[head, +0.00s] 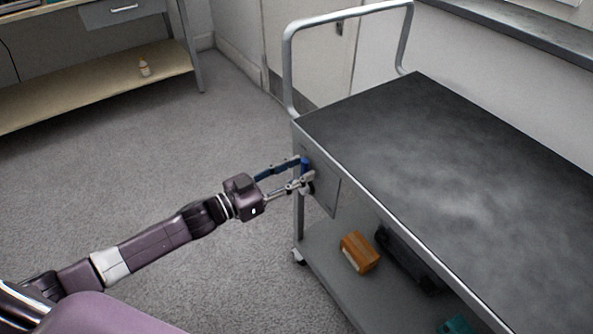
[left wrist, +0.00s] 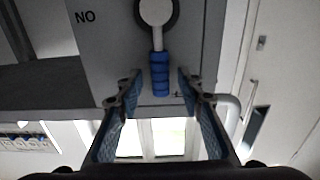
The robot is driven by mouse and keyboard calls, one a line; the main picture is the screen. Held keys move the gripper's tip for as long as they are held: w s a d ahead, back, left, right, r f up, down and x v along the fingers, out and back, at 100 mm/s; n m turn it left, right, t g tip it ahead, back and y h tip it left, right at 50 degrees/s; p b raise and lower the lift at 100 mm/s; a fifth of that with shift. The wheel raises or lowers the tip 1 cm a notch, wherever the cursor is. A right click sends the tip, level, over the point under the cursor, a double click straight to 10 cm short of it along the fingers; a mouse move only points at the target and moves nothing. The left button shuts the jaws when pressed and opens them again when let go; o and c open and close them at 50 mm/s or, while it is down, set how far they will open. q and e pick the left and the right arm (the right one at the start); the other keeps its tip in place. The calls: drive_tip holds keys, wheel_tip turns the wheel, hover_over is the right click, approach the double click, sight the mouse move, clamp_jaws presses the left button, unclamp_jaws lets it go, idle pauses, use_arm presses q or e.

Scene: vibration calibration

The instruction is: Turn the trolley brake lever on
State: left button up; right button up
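The trolley (head: 430,130) stands at the right in the head view, with a dark top and a grey panel on its near left end. The brake lever (left wrist: 159,72) has a blue ribbed grip and a pale round pivot on that panel. Its blue grip (head: 305,163) also shows in the head view. My left gripper (head: 298,172) is at the panel. In the left wrist view its two fingers (left wrist: 156,92) are apart, one on each side of the blue grip, with gaps visible. My right gripper is in neither view.
The trolley's lower shelf (head: 325,285) holds an orange-brown box (head: 359,252), a dark case (head: 408,262) and a teal item (head: 457,325). A metal handle (head: 288,70) rises at the far end. A bench (head: 100,90) stands at upper left. The grey floor between is clear.

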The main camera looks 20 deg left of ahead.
use_arm(q)
clamp_jaws()
